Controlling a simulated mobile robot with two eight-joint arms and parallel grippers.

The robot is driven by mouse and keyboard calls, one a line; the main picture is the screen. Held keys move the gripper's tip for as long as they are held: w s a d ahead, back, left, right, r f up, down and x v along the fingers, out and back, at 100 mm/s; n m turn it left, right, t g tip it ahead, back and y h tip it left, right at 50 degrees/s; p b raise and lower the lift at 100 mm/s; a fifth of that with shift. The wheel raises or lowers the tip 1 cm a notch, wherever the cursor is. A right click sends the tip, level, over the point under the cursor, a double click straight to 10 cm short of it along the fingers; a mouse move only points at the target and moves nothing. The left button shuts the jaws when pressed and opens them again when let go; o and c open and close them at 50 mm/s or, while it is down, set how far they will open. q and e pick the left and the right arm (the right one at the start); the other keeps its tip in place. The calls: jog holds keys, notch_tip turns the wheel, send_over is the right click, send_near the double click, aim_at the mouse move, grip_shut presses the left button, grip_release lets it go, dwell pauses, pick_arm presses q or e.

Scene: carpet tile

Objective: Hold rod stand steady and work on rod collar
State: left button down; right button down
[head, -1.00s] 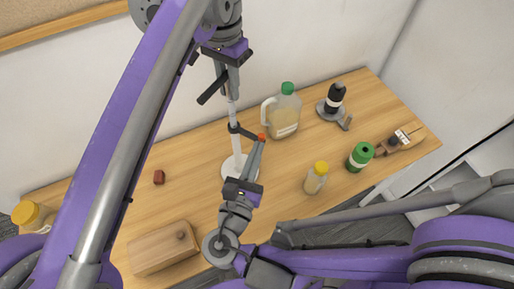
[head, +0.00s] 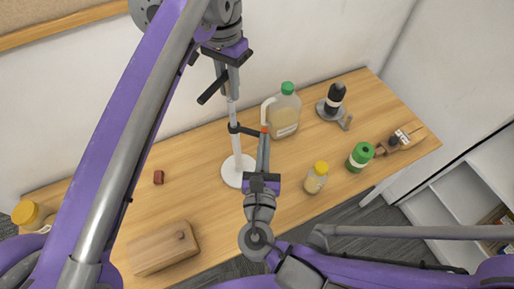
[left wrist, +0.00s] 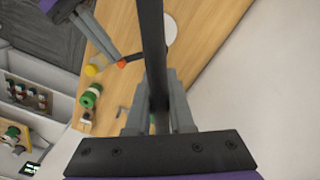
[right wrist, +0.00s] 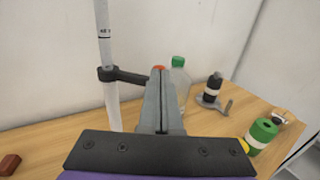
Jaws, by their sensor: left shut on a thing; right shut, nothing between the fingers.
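The rod stand has a round white base (head: 229,172) on the table and an upright pale rod (head: 236,146). The black rod collar (head: 234,128) sits around the rod, with a black arm ending in an orange tip; it also shows in the right wrist view (right wrist: 108,74). My left gripper (head: 230,90) is at the rod's top, shut on a black bar (left wrist: 153,40) that passes between its fingers. My right gripper (head: 264,138) is shut and empty, its fingertips at the orange tip (right wrist: 158,69). They appear to touch it; the fingers partly hide it.
A green-capped jug (head: 285,112) stands close behind the right gripper. A yellow-capped bottle (head: 316,178), a green container (head: 361,155) and a black device (head: 332,102) stand to the right. A wooden block (head: 160,250) and a small dark red block (head: 158,177) lie left.

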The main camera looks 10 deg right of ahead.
jog(key=shift+w+d+n+y, duration=0.3)
jog(key=shift+w+d+y, duration=0.2)
jog(key=shift+w+d, duration=0.5)
jog(key=shift+w, duration=0.1)
notch_tip(320, 180, up, 10)
dwell(0.8)
pick_arm(q)
jog(key=c, duration=0.7)
grip_release()
